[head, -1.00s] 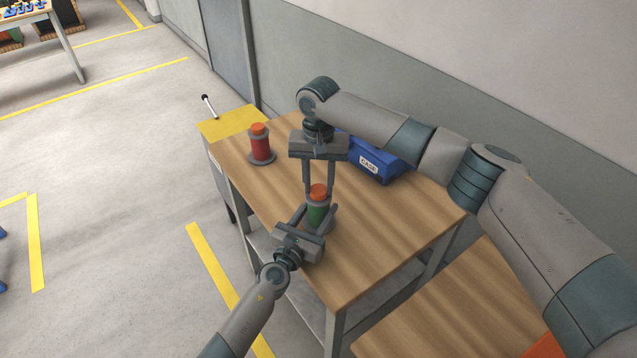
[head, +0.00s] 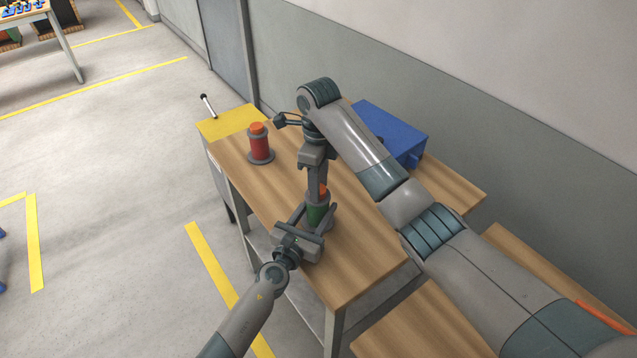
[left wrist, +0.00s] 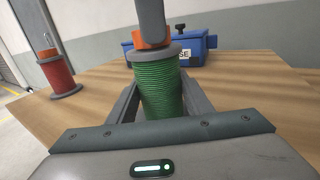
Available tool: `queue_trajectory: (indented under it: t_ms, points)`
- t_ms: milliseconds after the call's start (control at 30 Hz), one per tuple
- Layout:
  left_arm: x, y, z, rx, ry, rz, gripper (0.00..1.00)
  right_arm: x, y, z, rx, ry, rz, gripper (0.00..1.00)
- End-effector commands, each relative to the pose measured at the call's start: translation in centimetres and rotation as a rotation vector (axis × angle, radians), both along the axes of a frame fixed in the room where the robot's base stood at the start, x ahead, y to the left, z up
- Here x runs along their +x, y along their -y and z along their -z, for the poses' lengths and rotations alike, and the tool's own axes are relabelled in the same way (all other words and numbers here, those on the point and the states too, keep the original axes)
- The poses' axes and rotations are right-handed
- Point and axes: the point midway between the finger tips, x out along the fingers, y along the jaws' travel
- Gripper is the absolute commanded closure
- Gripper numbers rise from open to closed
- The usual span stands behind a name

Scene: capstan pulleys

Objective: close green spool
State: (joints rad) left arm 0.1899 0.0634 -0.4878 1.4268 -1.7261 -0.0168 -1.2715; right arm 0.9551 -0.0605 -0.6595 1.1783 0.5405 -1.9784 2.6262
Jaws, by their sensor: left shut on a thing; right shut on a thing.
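The green spool (head: 317,213) stands upright on the wooden table, with a grey flange and an orange cap (head: 323,190) at its top. My left gripper (head: 318,214) is shut on the spool's green body from the near side. In the left wrist view the green wound body (left wrist: 161,88) sits between its fingers, and the orange cap (left wrist: 138,40) shows above the flange. My right gripper (head: 321,188) points down from above and is shut on the orange cap, hiding part of it. One of its fingers (left wrist: 152,20) covers the cap's middle in the left wrist view.
A red spool (head: 260,147) with an orange top stands at the table's far left, near a yellow panel (head: 230,123). A blue case (head: 392,133) stands at the back right, near the wall. The wooden table top (head: 360,255) is clear at the front right.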

Motion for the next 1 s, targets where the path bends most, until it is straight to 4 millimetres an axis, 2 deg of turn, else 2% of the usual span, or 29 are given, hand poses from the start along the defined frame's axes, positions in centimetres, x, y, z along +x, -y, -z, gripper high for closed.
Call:
queue_trajectory:
  t_ms: [100,200,467,500,567,867,1000]
  points:
    - [-0.06,0.05,0.06,0.0,-0.001,0.001,1.0,-0.01,-0.17,-0.11,0.005,0.001,0.168,0.87]
    - [-0.08,0.06,0.06,0.0,-0.001,0.002,1.0,0.0,-0.04,-0.12,0.001,0.001,0.233,0.87]
    - [-0.08,0.06,0.07,0.0,-0.001,0.002,1.0,0.04,0.01,-0.14,0.001,0.003,0.242,0.87]
    - [-0.08,0.06,0.07,0.0,-0.001,0.002,1.0,0.04,0.01,-0.14,0.001,0.003,0.241,0.62]
    - [-0.08,0.06,0.08,0.001,-0.002,0.002,1.0,0.04,0.01,-0.13,0.001,0.003,0.241,0.48]
    - [-0.06,0.06,0.07,0.0,-0.001,0.001,1.0,0.01,0.04,-0.1,-0.001,0.001,0.239,0.48]
    - [-0.05,0.04,0.05,0.0,-0.001,0.001,1.0,0.17,0.09,-0.86,-0.002,0.006,0.238,0.48]
